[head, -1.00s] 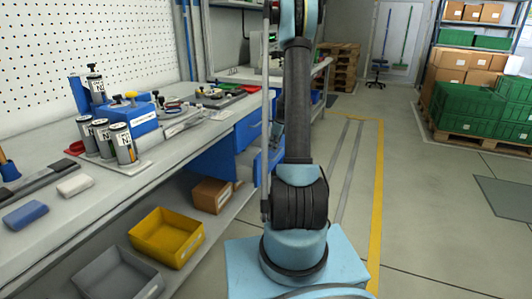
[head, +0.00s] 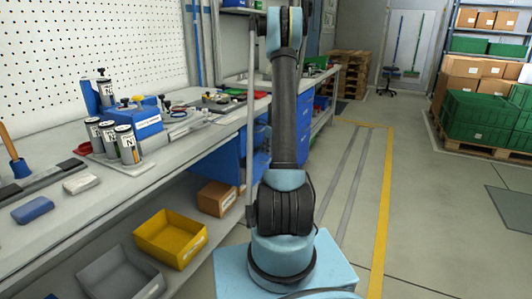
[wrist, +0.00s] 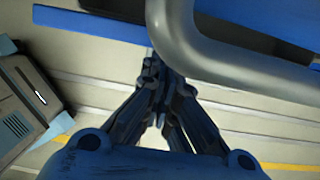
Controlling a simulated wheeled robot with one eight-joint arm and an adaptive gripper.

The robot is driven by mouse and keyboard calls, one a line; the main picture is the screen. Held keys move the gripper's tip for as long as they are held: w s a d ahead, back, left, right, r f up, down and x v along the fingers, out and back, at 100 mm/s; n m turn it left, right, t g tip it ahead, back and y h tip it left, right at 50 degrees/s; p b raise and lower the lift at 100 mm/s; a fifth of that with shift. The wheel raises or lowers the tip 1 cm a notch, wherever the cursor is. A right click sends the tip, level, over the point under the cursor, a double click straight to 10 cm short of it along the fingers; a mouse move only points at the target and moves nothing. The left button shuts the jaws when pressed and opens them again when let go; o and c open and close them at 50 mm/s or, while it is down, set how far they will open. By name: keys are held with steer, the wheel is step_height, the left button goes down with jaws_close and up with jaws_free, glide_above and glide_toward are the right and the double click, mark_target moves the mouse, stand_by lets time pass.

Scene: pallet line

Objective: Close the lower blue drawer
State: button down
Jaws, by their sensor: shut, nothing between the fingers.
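The blue drawer unit (head: 228,157) stands under the bench in the head view, partly hidden behind my arm. Blue fronts also show just right of the arm (head: 304,125). How far the lower drawer stands out cannot be told there. In the wrist view a blue panel edge (wrist: 90,23) crosses the top, with dark space behind it. A thick grey bent tube, seemingly a drawer handle (wrist: 185,45), runs close to the camera. My gripper (wrist: 154,68) is shut and empty, its tips near the blue edge and the tube; contact cannot be told. The head view does not show it.
A yellow bin (head: 171,237), a grey bin (head: 118,275) and a cardboard box (head: 216,198) sit on the shelf under the bench. Cans and tools cover the benchtop. The floor right of my base is clear up to the pallet with green crates (head: 478,120).

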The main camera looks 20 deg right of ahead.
steer(key=s+d+r, duration=0.4)
steer(key=d+r, duration=0.1)
steer(key=r, duration=0.4)
steer(key=s+d+f+t+y, duration=0.2)
steer(key=d+f+t+y, duration=0.15)
steer(key=d, duration=0.25)
steer(key=shift+t+y, duration=0.35)
steer(key=shift+y, duration=0.2)
steer(key=shift+w+a+f, duration=1.1)
steer(key=shift+w+a, duration=0.1)
steer(key=shift+a, duration=0.25)
steer(key=shift+w+a+f, duration=1.1)
steer(key=shift+w+a, duration=0.1)
steer(key=shift+a, duration=0.25)
steer(key=shift+w+a+f, duration=1.1)
steer(key=shift+w+a, duration=0.1)
steer(key=shift+a, duration=0.25)
